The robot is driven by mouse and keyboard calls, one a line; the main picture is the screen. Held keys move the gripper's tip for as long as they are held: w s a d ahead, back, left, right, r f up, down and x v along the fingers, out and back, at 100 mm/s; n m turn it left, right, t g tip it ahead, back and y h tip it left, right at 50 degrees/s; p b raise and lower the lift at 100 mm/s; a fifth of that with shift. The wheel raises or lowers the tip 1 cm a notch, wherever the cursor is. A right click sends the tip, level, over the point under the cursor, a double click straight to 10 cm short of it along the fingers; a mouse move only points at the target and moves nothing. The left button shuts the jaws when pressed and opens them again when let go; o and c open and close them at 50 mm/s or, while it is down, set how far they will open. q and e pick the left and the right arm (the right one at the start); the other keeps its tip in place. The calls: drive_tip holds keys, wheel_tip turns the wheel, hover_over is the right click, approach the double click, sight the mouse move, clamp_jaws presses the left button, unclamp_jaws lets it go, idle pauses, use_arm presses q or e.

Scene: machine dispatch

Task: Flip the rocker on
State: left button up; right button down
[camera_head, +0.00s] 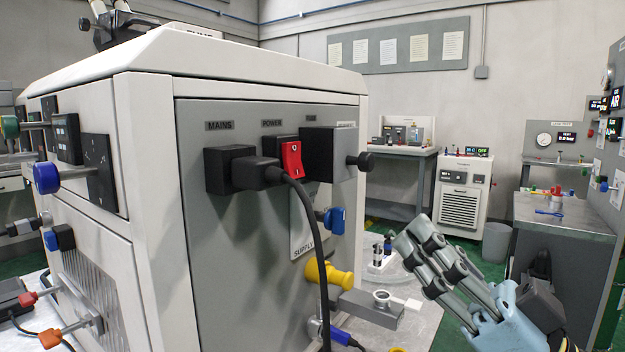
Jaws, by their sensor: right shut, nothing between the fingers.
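The red rocker (292,160) sits under the POWER label on the grey side panel (215,275) of a large white machine. My left gripper is not in view.
A black box with a knob (358,161) juts out right of the rocker. Below are a blue valve handle (335,220) and a yellow fitting (327,273). A grey block (368,308) stands on the table near my right gripper. Open space lies between gripper and panel.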

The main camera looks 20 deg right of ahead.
sight(298, 150)
drive_tip(key=shift+d+f, duration=0.1)
drive_tip(key=p+x, duration=0.1)
drive_tip(key=x, duration=0.3)
drive_tip(key=f+p+x, duration=0.1)
drive_tip(key=x, duration=0.3)
drive_tip(key=w+f+p+x, duration=0.1)
drive_tip(key=x, duration=0.3)
drive_tip(key=shift+w+a+r+p, duration=0.2)
drive_tip(key=shift+a+p, duration=0.1)
drive_tip(key=shift+a, duration=0.2)
drive_tip(key=shift+w+a+f, duration=0.1)
drive_tip(key=shift+w+a, duration=0.1)
drive_tip(key=shift+a, duration=0.05)
